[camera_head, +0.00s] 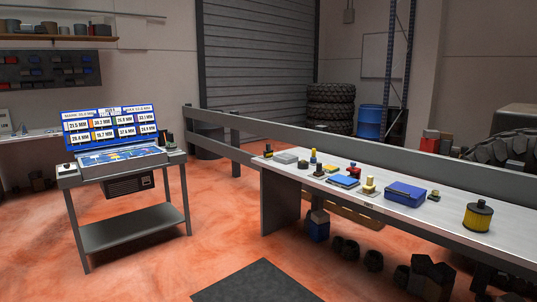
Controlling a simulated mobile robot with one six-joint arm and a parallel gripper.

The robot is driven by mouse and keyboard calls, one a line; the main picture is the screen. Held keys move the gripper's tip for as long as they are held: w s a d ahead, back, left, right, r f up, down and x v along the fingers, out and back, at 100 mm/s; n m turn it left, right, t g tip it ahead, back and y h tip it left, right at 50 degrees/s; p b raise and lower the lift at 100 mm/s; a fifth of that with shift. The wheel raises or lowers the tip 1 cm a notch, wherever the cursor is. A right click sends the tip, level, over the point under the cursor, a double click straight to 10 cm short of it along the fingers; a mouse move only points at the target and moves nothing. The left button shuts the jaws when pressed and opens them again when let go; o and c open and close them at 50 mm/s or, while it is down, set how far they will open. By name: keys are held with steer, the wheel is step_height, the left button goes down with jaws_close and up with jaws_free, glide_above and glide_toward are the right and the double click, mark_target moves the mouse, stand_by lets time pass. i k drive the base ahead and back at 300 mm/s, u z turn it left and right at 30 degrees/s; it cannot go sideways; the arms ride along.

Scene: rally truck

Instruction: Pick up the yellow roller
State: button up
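A squat yellow cylinder (478,217) with a dark top stands upright near the right end of the long workbench (425,216). It is the largest yellow round thing in view; I cannot tell for sure that it is the roller. A smaller pale yellow upright piece (369,186) stands farther left on the same bench, on a flat base. My gripper is not in view.
A blue box (405,193) sits left of the yellow cylinder. A grey rail (390,158) runs behind the bench. A grey cart (120,185) with a blue display case (110,127) stands at left. Dark lumpy objects (345,248) lie under the bench.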

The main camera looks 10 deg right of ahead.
mark_target(268, 152)
steer(key=z, duration=0.2)
steer(key=i, duration=3.6)
steer(key=u, duration=0.45)
steer(key=i, duration=0.85)
steer(key=u, duration=0.9)
steer(key=i, duration=1.25)
steer(key=u, duration=0.45)
